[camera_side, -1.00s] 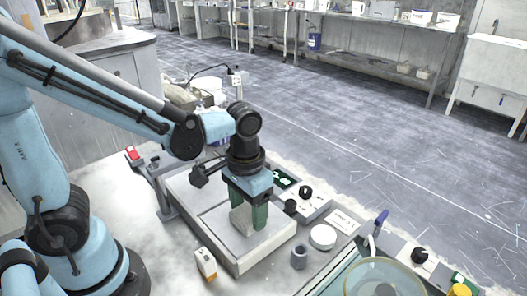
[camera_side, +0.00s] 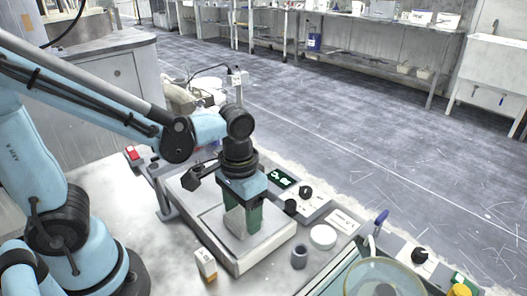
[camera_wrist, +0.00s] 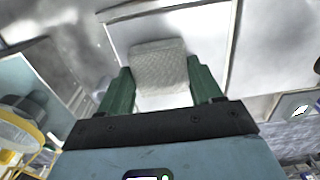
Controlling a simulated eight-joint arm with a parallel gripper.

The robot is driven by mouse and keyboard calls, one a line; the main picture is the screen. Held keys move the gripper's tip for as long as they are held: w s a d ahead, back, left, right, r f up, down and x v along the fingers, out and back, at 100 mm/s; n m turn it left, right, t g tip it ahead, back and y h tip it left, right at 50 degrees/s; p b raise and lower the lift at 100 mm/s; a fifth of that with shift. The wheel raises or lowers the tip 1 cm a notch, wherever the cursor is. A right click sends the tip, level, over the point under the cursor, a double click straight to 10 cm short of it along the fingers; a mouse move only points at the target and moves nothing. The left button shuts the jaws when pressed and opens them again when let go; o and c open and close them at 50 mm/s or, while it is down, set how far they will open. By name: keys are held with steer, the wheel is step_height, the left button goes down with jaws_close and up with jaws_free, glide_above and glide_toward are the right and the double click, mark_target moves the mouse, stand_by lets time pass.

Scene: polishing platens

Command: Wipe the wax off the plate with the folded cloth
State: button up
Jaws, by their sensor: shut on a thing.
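The folded cloth (camera_side: 235,221) is a pale grey, woven pad standing between the green fingers of my gripper (camera_side: 243,219). In the wrist view, my gripper (camera_wrist: 158,78) is shut on the cloth (camera_wrist: 158,60), with a finger on each side. The plate (camera_side: 212,222) is a flat, light grey square on the bench unit, under the gripper. The cloth's lower edge is at the plate surface; I cannot tell how firmly it touches. The plate (camera_wrist: 207,45) also shows in the wrist view. I cannot make out any distinct wax on it.
A small white and orange box (camera_side: 205,265) stands in front of the plate. A grey cylinder (camera_side: 299,257) and a white round puck (camera_side: 323,237) sit to its right. A panel with black knobs (camera_side: 305,192) lies behind. A clear round bowl (camera_side: 384,280) is at front right.

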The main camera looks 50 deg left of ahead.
steer(key=shift+w+f, duration=0.15)
steer(key=shift+w, duration=0.5)
steer(key=shift+w+f, duration=0.15)
steer(key=shift+w, duration=0.45)
steer(key=shift+w+r, duration=0.25)
steer(key=shift+w, duration=0.15)
steer(key=shift+s+f, duration=0.2)
steer(key=shift+s, duration=2.15)
steer(key=shift+s+r, duration=0.15)
steer(key=shift+r, duration=3.95)
